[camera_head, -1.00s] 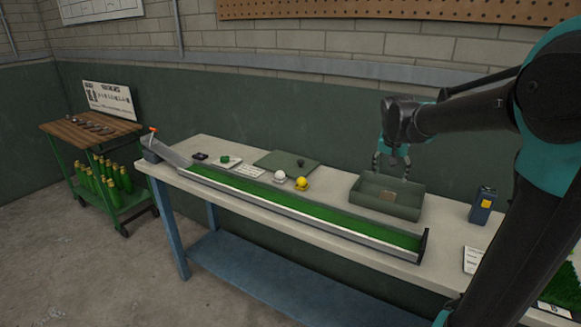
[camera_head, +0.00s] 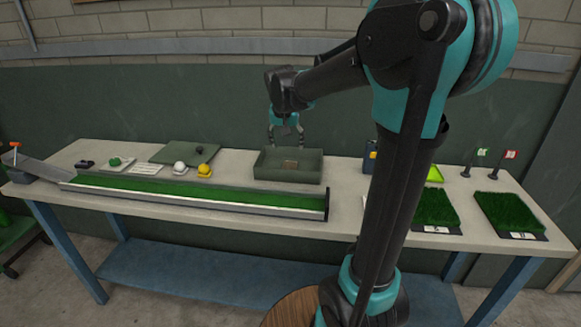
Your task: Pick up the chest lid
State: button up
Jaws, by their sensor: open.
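The chest lid appears to be the flat grey-green panel (camera_head: 178,154) with a small dark knob (camera_head: 200,149), lying on the workbench left of the chest. The chest (camera_head: 266,174) is an open grey-green box with a small brown patch inside. My gripper (camera_head: 286,143) points down at the chest's back rim, fingers spread and empty. It is well to the right of the panel. Whether the fingertips touch the rim I cannot tell.
A long green turf ramp (camera_head: 190,192) runs along the bench front. A white ball (camera_head: 180,166) and a yellow ball (camera_head: 204,170) sit between ramp and panel. Turf samples (camera_head: 510,209) and small flags (camera_head: 482,153) stand at the right. My arm hides part of the bench.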

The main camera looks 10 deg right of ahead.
aim_at(192, 154)
jog(key=i+j, duration=0.1)
jog(key=j, duration=0.25)
jog(key=i+j, duration=0.1)
jog(key=j, duration=0.25)
jog(key=i+j, duration=0.15)
jog(key=j, duration=0.2)
jog(key=i+j, duration=0.1)
jog(key=j, duration=0.25)
jog(key=i+j, duration=0.1)
jog(key=j, duration=0.2)
